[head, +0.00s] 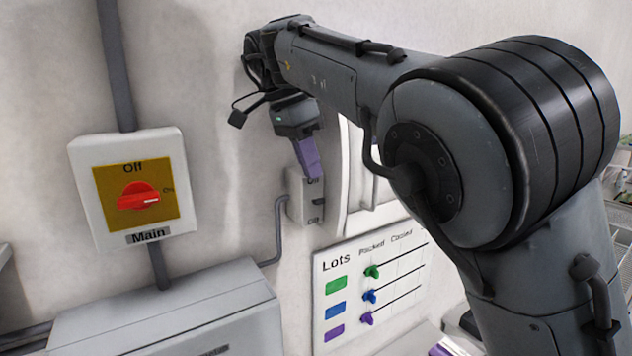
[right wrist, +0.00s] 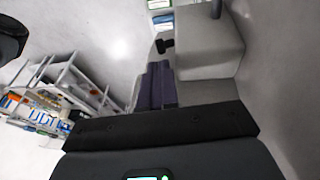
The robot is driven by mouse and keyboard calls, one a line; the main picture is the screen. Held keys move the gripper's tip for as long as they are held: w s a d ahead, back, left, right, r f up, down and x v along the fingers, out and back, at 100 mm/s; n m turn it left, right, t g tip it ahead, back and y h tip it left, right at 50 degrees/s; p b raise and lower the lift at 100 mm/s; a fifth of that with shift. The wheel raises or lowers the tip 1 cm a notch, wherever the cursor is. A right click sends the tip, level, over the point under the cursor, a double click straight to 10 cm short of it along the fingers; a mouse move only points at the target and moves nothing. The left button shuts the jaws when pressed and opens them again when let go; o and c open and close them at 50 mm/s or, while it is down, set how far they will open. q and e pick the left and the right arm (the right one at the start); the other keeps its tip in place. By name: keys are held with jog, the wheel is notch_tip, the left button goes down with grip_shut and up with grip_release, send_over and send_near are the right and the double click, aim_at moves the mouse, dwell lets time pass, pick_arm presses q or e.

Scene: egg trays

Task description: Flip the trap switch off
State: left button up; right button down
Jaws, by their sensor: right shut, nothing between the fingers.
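The trap switch is a small grey wall box (head: 305,208) in the head view, with a label at its top and another, seemingly "Off", at its bottom. A small dark lever (head: 319,202) sticks out between the labels; I cannot tell which way it is set. My right gripper (head: 314,177) has purple fingers, shut and empty, pointing down at the top of the box and partly covering the upper label. In the right wrist view the purple fingers (right wrist: 158,66) end just short of the black lever (right wrist: 165,45) on the grey box (right wrist: 212,48). Contact is unclear. My left gripper is out of view.
A "Main" switch box (head: 88,170) with a red knob (head: 139,196) is on the wall to the left. A "Lots" board (head: 350,335) with coloured pegs hangs below right. A grey cabinet (head: 170,305) stands at lower left. A shelf rack (right wrist: 75,85) shows in the wrist view.

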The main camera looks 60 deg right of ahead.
aim_at(323, 197)
jog(key=shift+x, duration=1.75)
